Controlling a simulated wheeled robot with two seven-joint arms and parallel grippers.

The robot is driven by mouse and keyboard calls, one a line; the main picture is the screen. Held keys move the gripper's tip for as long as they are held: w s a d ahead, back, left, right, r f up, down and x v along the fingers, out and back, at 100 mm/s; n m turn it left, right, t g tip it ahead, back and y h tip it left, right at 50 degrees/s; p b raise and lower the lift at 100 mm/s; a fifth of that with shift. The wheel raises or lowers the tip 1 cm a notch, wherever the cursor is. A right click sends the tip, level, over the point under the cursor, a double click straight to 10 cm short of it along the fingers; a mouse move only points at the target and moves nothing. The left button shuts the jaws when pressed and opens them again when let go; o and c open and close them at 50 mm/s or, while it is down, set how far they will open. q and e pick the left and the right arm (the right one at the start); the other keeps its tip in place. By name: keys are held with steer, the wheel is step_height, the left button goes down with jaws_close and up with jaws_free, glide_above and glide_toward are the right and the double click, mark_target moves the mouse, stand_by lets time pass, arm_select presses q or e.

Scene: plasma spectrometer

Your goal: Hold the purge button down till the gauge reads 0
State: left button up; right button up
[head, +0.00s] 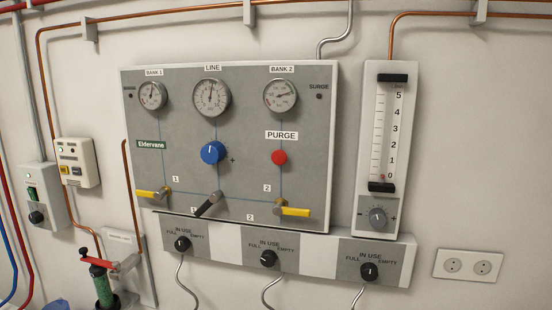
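The red round purge button (279,157) sits on the grey wall panel (245,178), below the white PURGE label (281,135). Nothing touches it. Three round dial gauges run along the panel's top: BANK 1 (152,95), LINE (211,97) and BANK 2 (280,96). The LINE needle points roughly straight up; the BANK 2 needle points right. Their exact readings are too small to tell. A vertical flow tube (382,130) at the right has a scale from 0 to 5. Neither of my grippers shows in the head view.
A blue knob (212,152) sits left of the button. Yellow levers (146,194) (295,212) and a black lever (208,205) stick out below. Three black IN USE knobs (268,258) line the lower strip. The space before the button is clear.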

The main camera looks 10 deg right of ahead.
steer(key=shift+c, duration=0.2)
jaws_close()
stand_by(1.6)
